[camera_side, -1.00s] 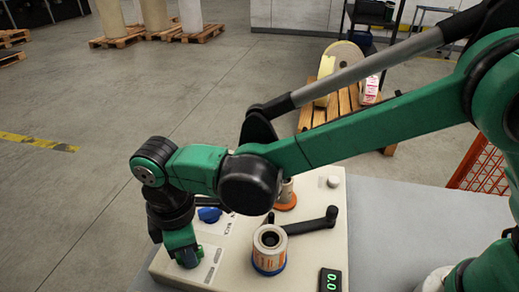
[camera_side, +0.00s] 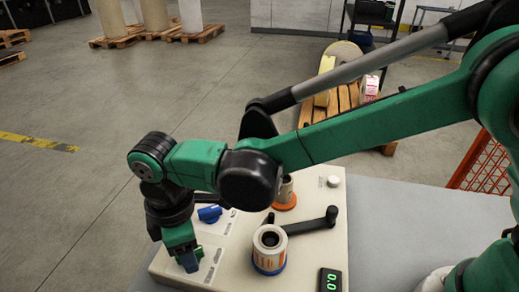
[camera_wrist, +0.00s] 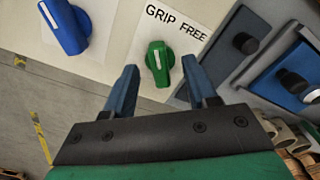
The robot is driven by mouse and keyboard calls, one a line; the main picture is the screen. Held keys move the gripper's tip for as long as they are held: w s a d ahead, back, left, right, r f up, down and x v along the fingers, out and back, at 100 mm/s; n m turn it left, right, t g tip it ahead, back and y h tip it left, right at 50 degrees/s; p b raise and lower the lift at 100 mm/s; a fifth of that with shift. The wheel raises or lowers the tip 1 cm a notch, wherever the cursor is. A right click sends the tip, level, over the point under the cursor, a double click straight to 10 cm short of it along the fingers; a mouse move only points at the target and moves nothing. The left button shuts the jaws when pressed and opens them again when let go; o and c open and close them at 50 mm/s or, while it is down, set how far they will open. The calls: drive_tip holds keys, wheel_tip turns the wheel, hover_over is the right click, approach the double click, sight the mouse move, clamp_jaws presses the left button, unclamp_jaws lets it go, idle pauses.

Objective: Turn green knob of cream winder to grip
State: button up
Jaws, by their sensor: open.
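The cream winder (camera_side: 318,262) stands on a grey table in the side view. Its green knob (camera_wrist: 160,62) is in the middle of the wrist view, on a white plate lettered GRIP and FREE. The knob's long handle lies nearly upright in that picture, with a pale mark on it; I cannot tell surely which word it points to. My gripper (camera_wrist: 158,68) is open, its two blue fingers on either side of the knob with a gap to each. In the side view my gripper (camera_side: 188,262) is low over the winder's left part and mostly hides the knob.
A blue knob (camera_wrist: 66,26) sits on the panel left of the green one. A label roll (camera_side: 270,251), a black crank (camera_side: 312,223) and a digital display (camera_side: 330,280) stand to the right in the side view.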

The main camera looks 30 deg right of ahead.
wheel_tip(320, 180, up, 5)
drive_tip(key=shift+r, duration=0.1)
idle(0.3)
drive_tip(key=shift+d, duration=0.2)
drive_tip(key=s+d+r+m+t, duration=0.1)
drive_tip(key=d+m+t, duration=0.2)
drive_tip(key=d+m, duration=0.5)
drive_tip(key=s+d+r+m+t, duration=0.2)
drive_tip(key=d+m, duration=0.6)
drive_tip(key=d, duration=1.2)
drive_tip(key=shift+d+r+t, duration=0.15)
drive_tip(key=shift+d+t, duration=0.05)
drive_tip(key=shift+t, duration=0.9)
